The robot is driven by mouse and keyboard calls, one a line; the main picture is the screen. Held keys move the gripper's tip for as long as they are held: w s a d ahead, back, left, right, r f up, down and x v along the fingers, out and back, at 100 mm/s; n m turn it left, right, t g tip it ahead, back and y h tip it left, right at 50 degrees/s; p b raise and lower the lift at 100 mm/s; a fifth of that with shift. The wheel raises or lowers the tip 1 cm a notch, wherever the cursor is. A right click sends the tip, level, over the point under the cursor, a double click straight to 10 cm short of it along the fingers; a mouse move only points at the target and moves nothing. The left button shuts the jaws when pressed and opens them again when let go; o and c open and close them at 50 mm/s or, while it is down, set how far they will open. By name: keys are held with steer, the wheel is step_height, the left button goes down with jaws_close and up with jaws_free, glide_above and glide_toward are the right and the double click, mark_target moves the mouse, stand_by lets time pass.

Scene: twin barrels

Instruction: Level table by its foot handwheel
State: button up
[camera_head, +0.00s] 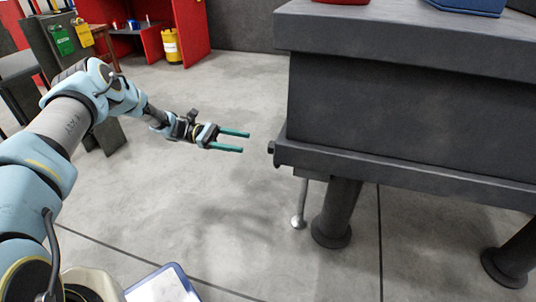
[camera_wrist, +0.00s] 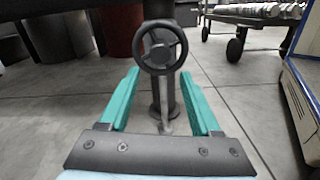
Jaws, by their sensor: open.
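The dark grey table (camera_head: 400,95) stands at the right of the head view on thick round legs. A black three-spoked handwheel (camera_wrist: 160,49) faces me in the wrist view, just beyond the fingertips and centred between them. In the head view a small dark knob (camera_head: 271,147) juts from the table's left side, level with my gripper; I cannot tell if it is the handwheel edge-on. My gripper (camera_head: 246,141) has two teal fingers, open and empty, pointing at the table with a short gap. The fingers also show in the wrist view (camera_wrist: 159,76).
A pale metal rod with a round foot (camera_head: 299,222) stands beside the near table leg (camera_head: 335,212). A blue-edged white panel (camera_head: 162,285) lies at the bottom. A yellow container (camera_head: 171,46) stands by red shelving at the back.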

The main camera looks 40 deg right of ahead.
steer(key=b+x, duration=0.2)
steer(key=x, duration=0.7)
steer(key=shift+s+d, duration=0.2)
steer(key=shift+s, duration=0.2)
steer(key=shift+r, duration=0.1)
steer(key=shift+c, duration=0.2)
jaws_close()
